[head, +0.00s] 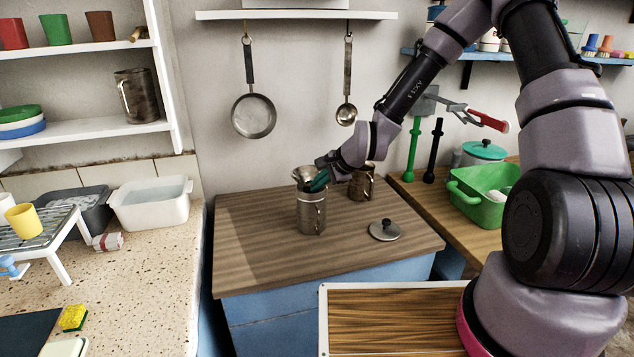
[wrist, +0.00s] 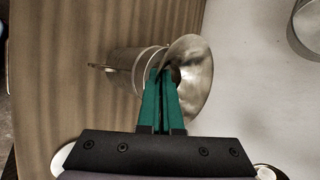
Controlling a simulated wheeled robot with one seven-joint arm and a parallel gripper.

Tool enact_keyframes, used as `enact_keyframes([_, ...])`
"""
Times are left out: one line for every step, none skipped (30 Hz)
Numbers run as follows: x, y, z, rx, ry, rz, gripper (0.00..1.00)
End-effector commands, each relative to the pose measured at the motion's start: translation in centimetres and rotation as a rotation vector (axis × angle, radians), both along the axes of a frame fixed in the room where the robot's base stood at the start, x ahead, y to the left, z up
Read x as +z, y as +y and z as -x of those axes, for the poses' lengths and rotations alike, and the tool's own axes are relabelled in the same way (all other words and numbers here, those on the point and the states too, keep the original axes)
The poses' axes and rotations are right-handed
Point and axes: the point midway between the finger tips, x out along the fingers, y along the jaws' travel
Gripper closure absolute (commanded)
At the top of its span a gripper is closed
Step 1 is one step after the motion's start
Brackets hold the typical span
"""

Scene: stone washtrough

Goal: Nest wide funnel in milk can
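The wide funnel (head: 304,173) is a shiny metal cone, mouth upward in the head view. My gripper (head: 319,181) has green fingers shut on the funnel's side. The milk can (head: 311,213) is a grey metal can with a side handle, upright on the wooden worktop. The funnel is directly over the can's mouth. In the wrist view the funnel (wrist: 195,78) overlaps the can's rim, with the can (wrist: 125,70) behind it and the gripper (wrist: 163,76) closed at the funnel. The spout is hidden, so I cannot tell how far it is inside.
A round metal lid (head: 385,231) lies right of the can on the wooden worktop (head: 255,245). A brownish metal jug (head: 362,184) stands behind, near my wrist. A pan (head: 254,115) and a ladle (head: 346,114) hang on the wall. The worktop's left part is clear.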

Motion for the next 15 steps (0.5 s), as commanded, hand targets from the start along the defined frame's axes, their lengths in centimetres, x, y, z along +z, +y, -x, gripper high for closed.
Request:
enact_keyframes([-0.17, 0.01, 0.01, 0.0, 0.0, 0.0, 1.0])
enact_keyframes([-0.25, 0.01, 0.01, 0.0, 0.0, 0.0, 1.0])
enact_keyframes([-0.37, 0.02, 0.01, 0.0, 0.0, 0.0, 1.0])
enact_keyframes([-0.47, 0.01, 0.02, 0.0, 0.0, 0.0, 1.0])
enact_keyframes([-0.5, 0.02, 0.01, 0.0, 0.0, 0.0, 1.0])
enact_keyframes([-0.46, 0.02, 0.01, 0.0, 0.0, 0.0, 1.0])
enact_keyframes([-0.46, 0.01, 0.0, 0.0, 0.0, 0.0, 1.0])
enact_keyframes([-0.45, 0.0, 0.0, 0.0, 0.0, 0.0, 1.0])
enact_keyframes([-0.46, 0.0, 0.01, 0.0, 0.0, 0.0, 1.0])
enact_keyframes([-0.46, 0.0, 0.01, 0.0, 0.0, 0.0, 1.0])
enact_keyframes([-0.48, -0.01, 0.01, 0.0, 0.0, 0.0, 1.0])
enact_keyframes([-0.48, -0.01, 0.01, 0.0, 0.0, 0.0, 1.0])
enact_keyframes([-0.48, -0.01, 0.02, 0.0, 0.0, 0.0, 1.0])
enact_keyframes([-0.48, -0.01, 0.01, 0.0, 0.0, 0.0, 1.0])
enact_keyframes([-0.48, -0.01, 0.02, 0.0, 0.0, 0.0, 0.9])
